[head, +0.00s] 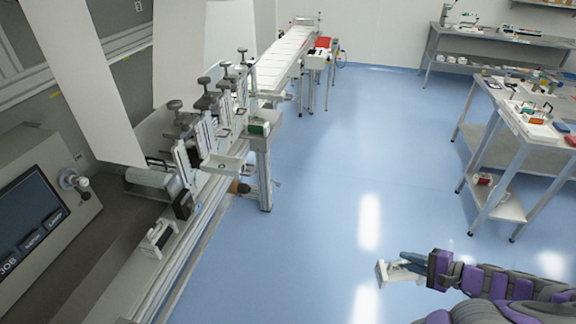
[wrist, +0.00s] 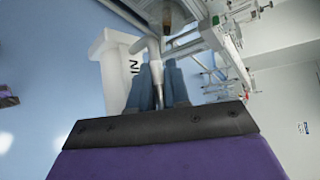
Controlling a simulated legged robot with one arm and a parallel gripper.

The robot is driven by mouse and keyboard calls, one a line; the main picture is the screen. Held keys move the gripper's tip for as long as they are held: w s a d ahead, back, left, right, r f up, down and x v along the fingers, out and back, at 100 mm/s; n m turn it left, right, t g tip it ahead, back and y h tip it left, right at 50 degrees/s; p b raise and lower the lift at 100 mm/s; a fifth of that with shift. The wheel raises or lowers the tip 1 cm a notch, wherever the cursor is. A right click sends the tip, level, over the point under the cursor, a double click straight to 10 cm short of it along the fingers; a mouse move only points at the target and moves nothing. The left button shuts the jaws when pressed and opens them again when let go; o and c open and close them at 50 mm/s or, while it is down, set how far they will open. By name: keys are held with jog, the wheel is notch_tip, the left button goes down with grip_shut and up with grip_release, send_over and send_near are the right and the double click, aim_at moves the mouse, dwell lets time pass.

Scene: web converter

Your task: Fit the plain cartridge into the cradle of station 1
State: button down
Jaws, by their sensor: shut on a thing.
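My gripper (head: 408,262) is at the lower right of the head view, over open floor. It is shut on a white cartridge (head: 382,271), away from the machine. In the wrist view, the two blue-grey fingers (wrist: 157,80) close around a thin grey handle. The white cartridge body (wrist: 112,70) shows to their left, with dark letters ending in "IN", partly hidden. On the machine at the left, a row of stations with black knobs holds upright plates. A white tray-like cradle (head: 222,165) sticks out from this row. I cannot read which station is 1.
A white bracket (head: 158,237) sits on the machine's near rail. A control panel (head: 32,222) is at the far left, below hanging white web. A conveyor (head: 288,55) stands behind. A metal bench (head: 510,125) is at the right. The blue floor between is clear.

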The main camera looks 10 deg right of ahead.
jog(key=w+a+r+m+t+h, duration=0.1)
jog(key=w+a+r+m+h, duration=0.1)
jog(key=w+a+r, duration=0.9)
jog(key=w+a+r+m+t+h, duration=0.1)
jog(key=w+a+r, duration=1.1)
jog(key=a, duration=0.7)
jog(key=w, duration=0.3)
jog(key=shift+w+m+h, duration=0.2)
jog(key=shift+m+h, duration=0.2)
